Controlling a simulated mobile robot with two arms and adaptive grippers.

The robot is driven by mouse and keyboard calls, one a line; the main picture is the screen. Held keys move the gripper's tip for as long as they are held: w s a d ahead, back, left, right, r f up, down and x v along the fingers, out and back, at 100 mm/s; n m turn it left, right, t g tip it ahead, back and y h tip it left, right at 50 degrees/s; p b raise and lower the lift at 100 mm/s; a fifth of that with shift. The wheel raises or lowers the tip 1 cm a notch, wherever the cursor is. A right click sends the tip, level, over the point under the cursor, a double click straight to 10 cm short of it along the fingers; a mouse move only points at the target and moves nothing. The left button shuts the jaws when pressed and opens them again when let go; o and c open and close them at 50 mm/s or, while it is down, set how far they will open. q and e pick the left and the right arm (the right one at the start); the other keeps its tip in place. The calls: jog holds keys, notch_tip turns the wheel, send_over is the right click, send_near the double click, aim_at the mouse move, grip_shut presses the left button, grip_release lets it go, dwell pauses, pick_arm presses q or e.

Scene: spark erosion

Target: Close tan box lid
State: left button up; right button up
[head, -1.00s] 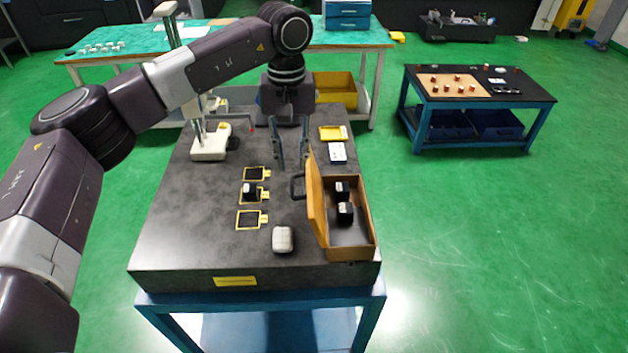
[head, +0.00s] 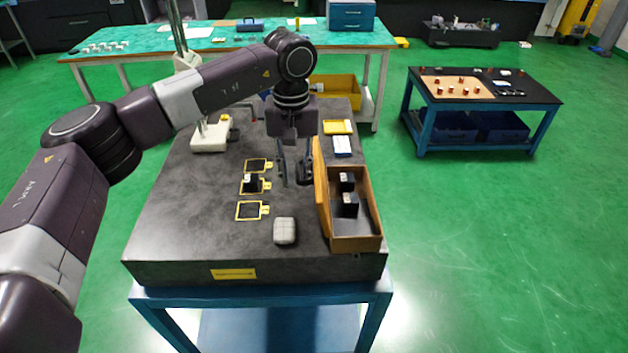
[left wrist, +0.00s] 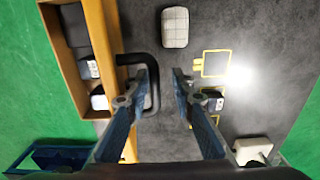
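The tan box (head: 374,205) stands open at the right side of the grey slab, with two dark blocks (head: 348,204) inside. Its lid (head: 321,190) stands roughly upright along the box's left side. The lid's black handle (left wrist: 155,92) sticks out toward the slab's middle. My left gripper (head: 294,182) is open, fingers down, just left of the lid. In the left wrist view its fingers (left wrist: 164,75) are apart, and one finger overlaps the handle, appearing inside its loop. I cannot tell whether they touch. My right gripper is not in view.
A rounded grey block (head: 285,231) lies near the box's front left. Several yellow-framed pads (head: 251,210) lie left of the gripper, one with a block (head: 252,183) on it. A white-based stand (head: 209,136) is at the back left. A yellow tray (head: 338,127) lies behind the box.

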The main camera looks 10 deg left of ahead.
pick_arm(q)
jog(key=shift+c, duration=0.2)
grip_shut()
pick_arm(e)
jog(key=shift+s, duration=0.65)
pick_arm(q)
jog(key=shift+d+r, duration=0.1)
jog(key=shift+r, duration=0.1)
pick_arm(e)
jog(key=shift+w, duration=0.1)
pick_arm(q)
jog(key=shift+w+d+r+p, duration=0.15)
jog(key=shift+d+r+p, duration=0.15)
jog(key=shift+w+d+r, duration=0.1)
jog(key=shift+d+r, duration=0.1)
jog(key=shift+d, duration=0.15)
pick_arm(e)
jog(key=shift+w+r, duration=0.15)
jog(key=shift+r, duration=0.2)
pick_arm(q)
jog(key=shift+d+r, duration=0.1)
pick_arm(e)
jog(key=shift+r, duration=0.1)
